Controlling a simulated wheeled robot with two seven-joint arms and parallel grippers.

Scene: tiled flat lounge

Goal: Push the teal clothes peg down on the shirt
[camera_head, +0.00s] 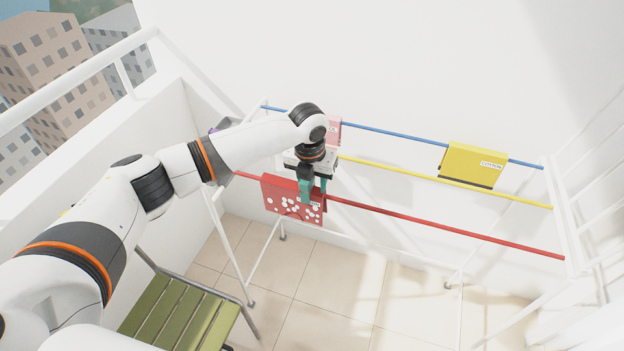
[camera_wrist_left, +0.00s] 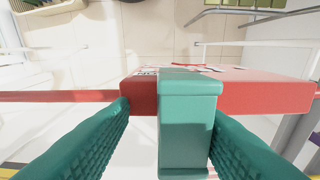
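The red shirt (camera_head: 281,204) with white spots hangs folded over the red rail; its top fold (camera_wrist_left: 262,92) crosses the left wrist view. The teal clothes peg (camera_wrist_left: 188,125) stands across the fold, between the two teal ribbed fingers of my left gripper (camera_wrist_left: 170,110). A clear gap shows between the left finger and the peg; the right finger is close beside it, and I cannot tell whether they touch. In the head view my left gripper (camera_head: 314,186) is over the shirt's right part, where I cannot separate peg from fingers. My right gripper is out of view.
The red rail (camera_head: 430,222), yellow rail (camera_head: 400,173) and blue rail (camera_head: 390,133) run side by side. A yellow cloth (camera_head: 470,164) hangs at right and a pink one (camera_head: 335,130) behind my gripper. A green slatted seat (camera_head: 180,315) stands at lower left.

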